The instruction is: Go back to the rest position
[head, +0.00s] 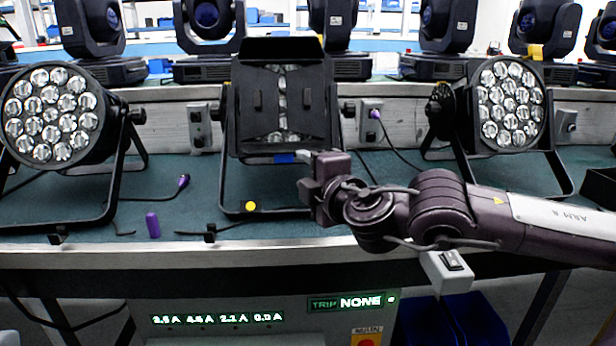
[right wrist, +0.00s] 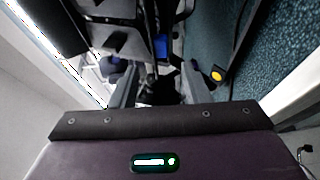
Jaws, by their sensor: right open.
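My right gripper (head: 308,176) is in front of the middle par can's lower right side, above the bench's front part. The arm comes in from the right. In the right wrist view the two fingers (right wrist: 160,88) stand apart, and I see nothing held between them. The middle par can (head: 281,105) has black barn-door flaps and stands on a black yoke. Part of it shows dark at the top of the right wrist view (right wrist: 115,40). Its lower right yoke is partly hidden behind my gripper. My left gripper is not in view.
Par cans stand at left (head: 52,115) and right (head: 508,100) on the green bench (head: 170,160). A yellow disc (head: 250,206), a purple piece (head: 153,225) and loose cables lie near the front edge. A grey box with a switch (head: 447,272) hangs below the arm.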

